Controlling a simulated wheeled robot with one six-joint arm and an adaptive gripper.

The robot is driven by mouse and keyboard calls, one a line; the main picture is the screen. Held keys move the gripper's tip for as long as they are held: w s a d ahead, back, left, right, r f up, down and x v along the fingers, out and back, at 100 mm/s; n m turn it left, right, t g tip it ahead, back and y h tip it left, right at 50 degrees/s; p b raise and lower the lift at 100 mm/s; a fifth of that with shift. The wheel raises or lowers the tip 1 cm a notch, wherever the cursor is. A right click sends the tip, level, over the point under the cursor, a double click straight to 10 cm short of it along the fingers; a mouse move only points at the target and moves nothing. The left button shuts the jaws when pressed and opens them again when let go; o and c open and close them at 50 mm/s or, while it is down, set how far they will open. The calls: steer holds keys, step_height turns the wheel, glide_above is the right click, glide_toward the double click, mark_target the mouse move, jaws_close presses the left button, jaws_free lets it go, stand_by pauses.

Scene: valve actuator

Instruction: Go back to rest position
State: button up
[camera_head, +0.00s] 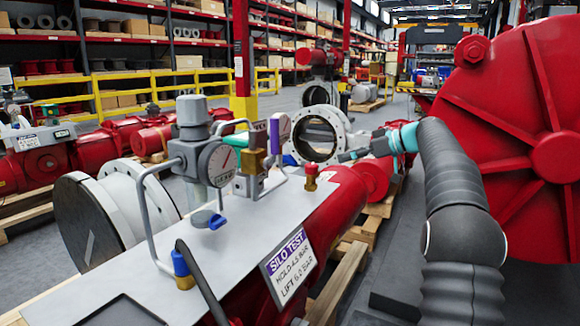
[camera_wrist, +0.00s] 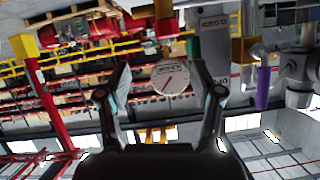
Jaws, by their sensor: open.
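My gripper (camera_head: 345,156) is at the end of my arm, right of the valve assembly and in front of the grey flange ring (camera_head: 320,135). In the wrist view my gripper (camera_wrist: 160,82) has its two fingers spread wide with nothing held between them. A white dial gauge (camera_wrist: 168,79) shows beyond the fingers, apart from them; the head view shows its face (camera_head: 217,164) with a red needle. A purple lever handle (camera_head: 281,131) stands upright beside the brass fitting, left of the gripper and apart from it.
A red actuator body carries a grey plate (camera_head: 250,222) with a "SILO TEST" sign (camera_head: 288,266). A small red-capped brass fitting (camera_head: 311,177) stands below the gripper. A large red ribbed housing (camera_head: 520,140) rises right of my arm. Yellow rails and shelves stand behind.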

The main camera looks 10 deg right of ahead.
steer(key=d+f+m+h, duration=0.3)
steer(key=f+m, duration=0.4)
steer(key=f, duration=0.4)
steer(key=s+a+f+m+g+h, duration=0.1)
steer(key=s+f+m+g+h, duration=0.15)
steer(key=s+f, duration=0.4)
steer(key=s+a+h, duration=0.2)
steer(key=s+a, duration=0.2)
steer(key=s, duration=0.9)
steer(key=s+a+h, duration=0.1)
steer(key=s+a, duration=0.3)
steer(key=s, duration=1)
steer(key=s+a+h, duration=0.2)
steer(key=s+a, duration=0.2)
steer(key=s, duration=1)
steer(key=shift+s+f+t+h, duration=0.2)
steer(key=shift+f+t+h, duration=0.15)
steer(key=shift+f+t, duration=0.1)
steer(key=shift+a, duration=0.1)
